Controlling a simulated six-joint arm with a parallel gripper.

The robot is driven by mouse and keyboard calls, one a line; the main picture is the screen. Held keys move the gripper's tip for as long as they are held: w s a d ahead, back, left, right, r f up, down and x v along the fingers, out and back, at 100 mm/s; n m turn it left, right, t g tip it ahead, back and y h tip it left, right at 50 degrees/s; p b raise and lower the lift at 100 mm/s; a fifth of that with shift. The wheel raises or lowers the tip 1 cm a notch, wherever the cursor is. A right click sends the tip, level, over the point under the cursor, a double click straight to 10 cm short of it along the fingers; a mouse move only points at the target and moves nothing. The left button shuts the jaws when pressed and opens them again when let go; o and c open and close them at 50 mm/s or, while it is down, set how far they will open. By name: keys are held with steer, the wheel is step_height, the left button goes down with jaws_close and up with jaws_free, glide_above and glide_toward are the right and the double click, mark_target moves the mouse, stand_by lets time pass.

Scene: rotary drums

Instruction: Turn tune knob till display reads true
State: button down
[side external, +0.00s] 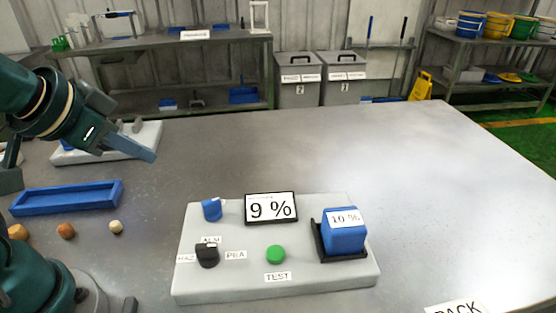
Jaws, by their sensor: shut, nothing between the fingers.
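A green button (275,254) is above a "TEST" label. A blue block (344,237) labelled "10 %" sits in a black holder at the right. My gripper (148,154) is shut and empty, up and left of the panel, apart from both knobs.
A blue tray (68,198) and several small round brownish pieces (66,231) lie at the left. Another grey panel (145,136) is partly hidden behind my gripper. A "PACK" label (457,307) is at the front right.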

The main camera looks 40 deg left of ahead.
steer(key=w+d+m+t, duration=0.1)
steer(key=w+d+m, duration=0.2)
steer(key=w, duration=0.2)
steer(key=m+h, duration=0.3)
steer(key=m, duration=0.5)
glide_above(269, 255)
step_height(269, 255, down, 3)
steer(key=shift+r+t, duration=0.1)
steer(key=shift+t, duration=0.2)
steer(key=shift+f, duration=4.4)
steer(key=shift+f, duration=0.15)
steer(key=shift+f, duration=0.25)
